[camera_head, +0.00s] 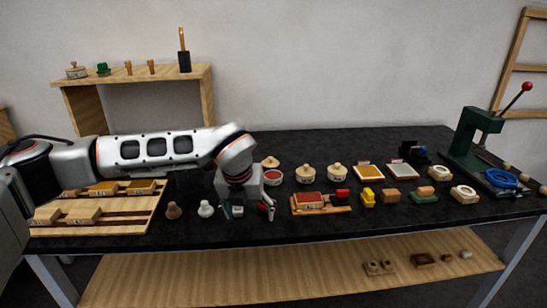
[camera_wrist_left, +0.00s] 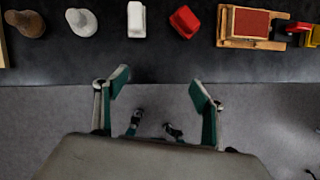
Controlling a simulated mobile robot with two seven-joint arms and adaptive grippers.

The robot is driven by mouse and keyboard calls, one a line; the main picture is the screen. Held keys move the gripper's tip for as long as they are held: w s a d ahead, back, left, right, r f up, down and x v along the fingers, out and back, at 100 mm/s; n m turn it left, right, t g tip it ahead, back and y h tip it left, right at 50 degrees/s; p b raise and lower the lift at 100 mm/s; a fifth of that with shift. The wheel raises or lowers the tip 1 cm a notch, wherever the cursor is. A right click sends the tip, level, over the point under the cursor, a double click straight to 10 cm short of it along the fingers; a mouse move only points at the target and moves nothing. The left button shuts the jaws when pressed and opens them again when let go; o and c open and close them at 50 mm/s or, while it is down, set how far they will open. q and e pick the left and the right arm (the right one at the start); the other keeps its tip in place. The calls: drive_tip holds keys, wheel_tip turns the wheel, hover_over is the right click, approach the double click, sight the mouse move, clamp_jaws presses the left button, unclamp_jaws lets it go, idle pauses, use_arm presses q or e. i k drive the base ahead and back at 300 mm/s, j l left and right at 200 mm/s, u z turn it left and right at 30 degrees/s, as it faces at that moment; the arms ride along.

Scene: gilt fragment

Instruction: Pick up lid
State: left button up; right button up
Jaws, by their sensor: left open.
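Several round pale-wood pieces stand behind the middle of the table in the head view. One knobbed lid (camera_head: 270,162) is behind an open round pot with red filling (camera_head: 273,177). Two more knobbed lids top the pale round pots, one in the middle (camera_head: 307,170) and one to its right (camera_head: 337,170). I cannot tell which lid is meant. My left gripper (camera_head: 248,212) is open and empty, near the table's front edge, in front of and left of these pots. Its spread fingers show in the wrist view (camera_wrist_left: 160,88). No lid shows there. My right gripper is not in view.
Near the gripper are a brown knob (camera_wrist_left: 26,23), a white knob (camera_wrist_left: 82,22), a white block (camera_wrist_left: 136,19), a red block (camera_wrist_left: 184,21) and a wooden tray with a red pad (camera_wrist_left: 228,40). A wooden rack (camera_head: 140,211) stands left, a green press (camera_head: 468,140) right.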

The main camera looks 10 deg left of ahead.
sight(269, 162)
drive_tip(key=i, duration=1.15)
